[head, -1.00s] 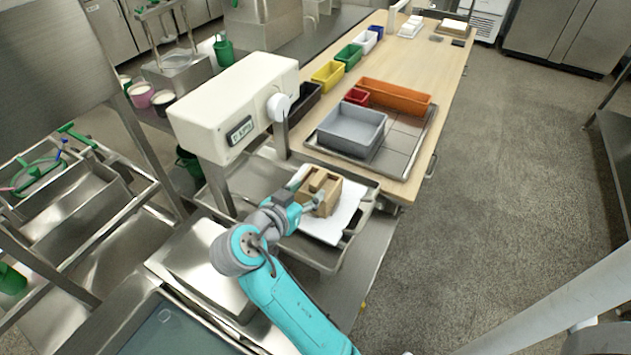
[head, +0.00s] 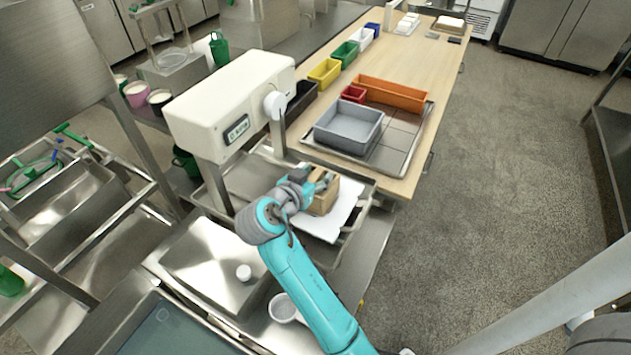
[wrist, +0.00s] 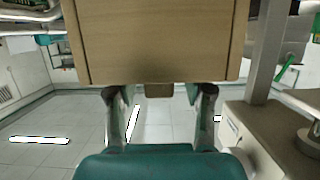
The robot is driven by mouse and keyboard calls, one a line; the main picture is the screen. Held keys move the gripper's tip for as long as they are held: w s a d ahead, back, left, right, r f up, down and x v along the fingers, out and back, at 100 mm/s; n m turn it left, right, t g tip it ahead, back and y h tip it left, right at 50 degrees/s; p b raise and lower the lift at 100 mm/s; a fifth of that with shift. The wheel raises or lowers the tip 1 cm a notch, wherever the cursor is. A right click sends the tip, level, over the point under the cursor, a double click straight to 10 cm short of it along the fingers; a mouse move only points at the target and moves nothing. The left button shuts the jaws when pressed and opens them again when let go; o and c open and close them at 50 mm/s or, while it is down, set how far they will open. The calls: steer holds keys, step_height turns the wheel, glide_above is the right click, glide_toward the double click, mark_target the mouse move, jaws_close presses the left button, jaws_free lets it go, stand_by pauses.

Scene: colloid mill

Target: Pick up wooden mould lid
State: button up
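The wooden mould (head: 325,203) stands on a white sheet (head: 341,217) on the steel tray under the white press head. My gripper (head: 319,187) is right at it and covers most of its top, so the lid is hardly seen in the head view. In the wrist view, which is upside down, the mould's plain wooden side (wrist: 160,40) fills the top. A small wooden block (wrist: 158,90) shows at its edge, perhaps part of the lid. My gripper (wrist: 158,97) has its two fingers wide apart, with a clear gap between them. I cannot tell whether either touches wood.
The white press head (head: 228,105) stands close left of the mould. A grey bin (head: 349,130), an orange bin (head: 392,95) and a small red bin (head: 353,94) sit on the table behind. A round white-rimmed item (head: 283,308) lies beside my arm.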

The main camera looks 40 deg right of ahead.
jaws_close()
